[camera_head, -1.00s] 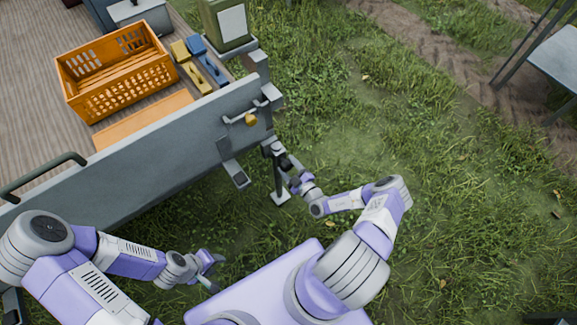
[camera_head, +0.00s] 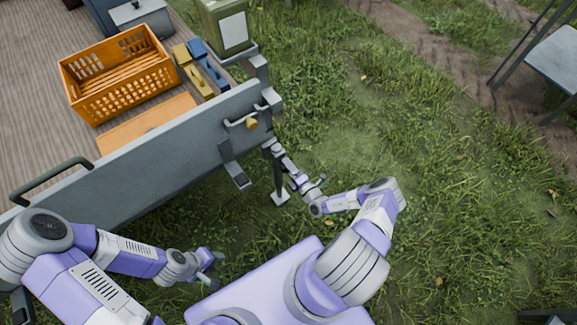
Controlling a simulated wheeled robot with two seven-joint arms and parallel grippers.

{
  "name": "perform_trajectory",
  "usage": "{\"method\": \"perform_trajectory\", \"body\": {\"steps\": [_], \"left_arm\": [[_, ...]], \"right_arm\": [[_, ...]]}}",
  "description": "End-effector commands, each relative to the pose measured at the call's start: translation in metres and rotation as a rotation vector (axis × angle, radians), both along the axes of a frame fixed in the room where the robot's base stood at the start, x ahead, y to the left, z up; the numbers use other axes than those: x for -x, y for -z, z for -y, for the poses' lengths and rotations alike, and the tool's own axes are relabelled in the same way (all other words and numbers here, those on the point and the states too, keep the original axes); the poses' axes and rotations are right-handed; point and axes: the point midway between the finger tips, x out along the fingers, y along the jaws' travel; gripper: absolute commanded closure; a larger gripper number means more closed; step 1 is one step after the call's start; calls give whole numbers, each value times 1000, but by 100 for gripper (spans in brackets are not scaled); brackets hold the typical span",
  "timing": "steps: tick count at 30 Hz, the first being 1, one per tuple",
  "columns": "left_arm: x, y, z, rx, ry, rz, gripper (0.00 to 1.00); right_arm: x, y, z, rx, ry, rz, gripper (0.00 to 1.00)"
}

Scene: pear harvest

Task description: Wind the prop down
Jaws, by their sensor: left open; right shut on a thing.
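The prop (camera_head: 278,180) is a thin grey post under the trailer's near right corner. Its square foot (camera_head: 281,199) appears to be on the grass. My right gripper (camera_head: 298,178) is beside the post and shut on what looks like the prop's crank handle. The handle is small and mostly hidden by the gripper. My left gripper (camera_head: 216,263) is open and empty over the grass, well to the left of and nearer than the prop.
The trailer's grey side board (camera_head: 150,150) runs along the left, with a latch (camera_head: 251,123) near its corner. Grass to the right is open.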

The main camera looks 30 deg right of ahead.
Motion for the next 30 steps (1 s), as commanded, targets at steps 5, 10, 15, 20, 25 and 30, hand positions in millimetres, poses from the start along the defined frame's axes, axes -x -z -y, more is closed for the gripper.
{"method": "perform_trajectory", "body": {"steps": [5,10,15,20,25,30], "left_arm": [[0,-8,0,0,0,0,57],[0,-14,0,0,0,0,57],[0,-20,0,0,0,0,57],[0,-26,0,0,0,0,57],[0,-32,0,0,0,0,57],[0,-39,0,0,0,0,57]], "right_arm": [[1,-1,1,168,2,10,71],[1,-2,2,329,3,23,71],[1,-3,1,491,3,36,71],[1,-4,1,642,3,49,71],[1,-4,1,803,4,61,71],[1,-5,0,964,4,75,71]]}}
